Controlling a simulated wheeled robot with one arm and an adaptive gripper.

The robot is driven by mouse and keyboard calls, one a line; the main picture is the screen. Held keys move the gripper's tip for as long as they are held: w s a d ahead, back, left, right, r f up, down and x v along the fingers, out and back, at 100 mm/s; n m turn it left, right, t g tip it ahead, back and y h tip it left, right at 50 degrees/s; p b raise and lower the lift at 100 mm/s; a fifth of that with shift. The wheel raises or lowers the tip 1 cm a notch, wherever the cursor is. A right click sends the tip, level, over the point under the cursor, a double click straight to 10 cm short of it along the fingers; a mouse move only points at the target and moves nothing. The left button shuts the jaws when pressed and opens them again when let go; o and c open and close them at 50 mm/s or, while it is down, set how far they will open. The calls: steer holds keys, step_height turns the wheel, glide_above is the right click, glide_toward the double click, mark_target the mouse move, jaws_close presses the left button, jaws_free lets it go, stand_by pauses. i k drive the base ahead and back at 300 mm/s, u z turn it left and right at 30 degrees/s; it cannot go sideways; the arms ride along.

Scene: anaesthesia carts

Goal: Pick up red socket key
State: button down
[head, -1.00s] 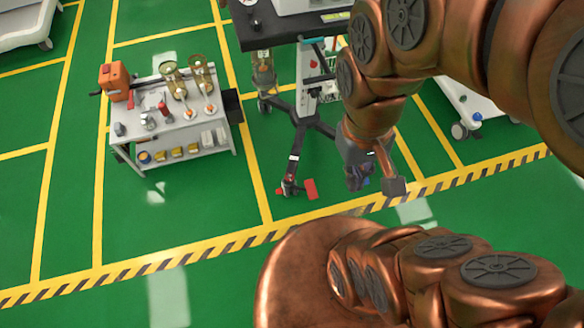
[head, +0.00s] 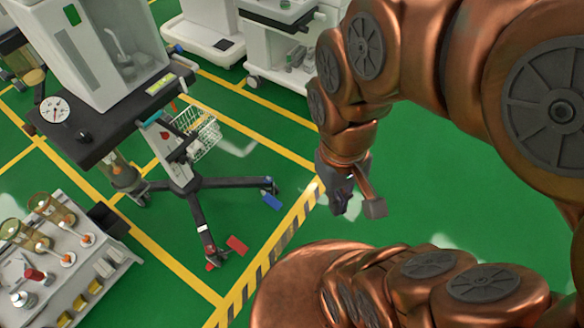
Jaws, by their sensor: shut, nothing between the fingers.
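I cannot tell for certain which red thing is the red socket key. A small red-topped item (head: 34,273) stands on the grey workbench (head: 75,285) at the lower left. A flat red piece (head: 237,245) sits low beside a foot of the dark-topped cart (head: 110,125). A small red spot also shows on this cart's post. My gripper (head: 352,204) is right of the cart, over green floor, shut and empty. It is well apart from all these red things.
The workbench also holds amber glass cylinders (head: 52,208) and small parts. The cart carries a grey cabinet (head: 105,45), a gauge (head: 55,110) and a wire basket (head: 195,130). Its legs spread over the floor, with a blue piece (head: 272,202) by one foot. White carts stand behind.

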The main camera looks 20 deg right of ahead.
mark_target(46, 279)
steer(key=u, duration=0.25)
steer(key=k, duration=0.5)
steer(key=u, duration=2.05)
steer(key=i, duration=0.7)
steer(key=u, duration=1)
steer(key=i, duration=1.1)
steer(key=z, duration=0.7)
steer(key=i, duration=0.95)
steer(key=z, duration=0.8)
